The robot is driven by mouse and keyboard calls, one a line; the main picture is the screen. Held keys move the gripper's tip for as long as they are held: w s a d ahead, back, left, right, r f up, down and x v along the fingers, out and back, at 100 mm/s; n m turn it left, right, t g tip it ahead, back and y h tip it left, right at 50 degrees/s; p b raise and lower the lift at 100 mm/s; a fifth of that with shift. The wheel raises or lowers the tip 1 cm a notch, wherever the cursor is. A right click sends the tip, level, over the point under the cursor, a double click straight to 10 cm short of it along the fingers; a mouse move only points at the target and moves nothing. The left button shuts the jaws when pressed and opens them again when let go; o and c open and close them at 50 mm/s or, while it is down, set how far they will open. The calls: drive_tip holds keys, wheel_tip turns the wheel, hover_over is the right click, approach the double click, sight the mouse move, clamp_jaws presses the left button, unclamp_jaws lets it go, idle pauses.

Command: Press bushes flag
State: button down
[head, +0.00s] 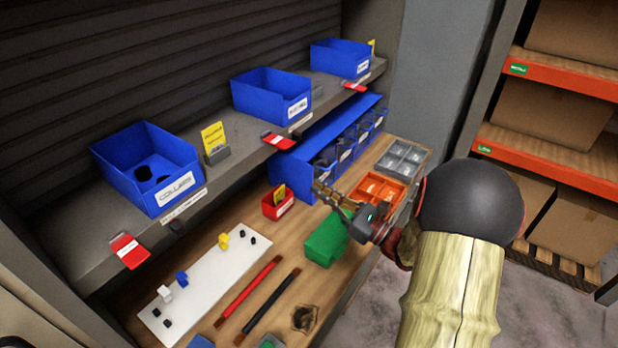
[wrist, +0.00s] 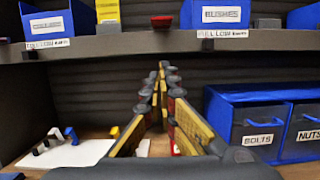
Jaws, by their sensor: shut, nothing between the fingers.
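The bushes flag (head: 280,141) is a small red plate with a white stripe, sticking out from the shelf edge by the middle blue bin (head: 262,92). In the wrist view, a red flag (wrist: 162,21) shows at the top, on the shelf edge between two blue bins. The bin to its right (wrist: 222,14) has a label that seems to read bushes. My gripper (head: 318,187) is below the shelf, over the workbench, to the lower right of the flag and apart from it. Its fingers (wrist: 162,72) are shut and empty, below the red flag in the wrist view.
Similar red flags stand by the collars bin (head: 129,250) and the far bin (head: 354,86). A blue row of drawers (head: 318,150) is close to my gripper under the shelf. A green bin (head: 326,240), a red box (head: 278,204) and an orange tray (head: 383,188) sit on the bench.

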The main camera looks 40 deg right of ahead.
sight(277, 140)
drive_tip(key=w+a+r+b, duration=0.1)
drive_tip(key=w+a+r, duration=0.2)
drive_tip(key=w+r, duration=0.3)
drive_tip(key=shift+w, duration=1.1)
drive_tip(key=shift+r, duration=0.15)
drive_tip(key=shift+s+d+r+g+p, duration=0.15)
drive_tip(key=shift+r+g+p, duration=0.35)
drive_tip(key=shift+p, duration=0.7)
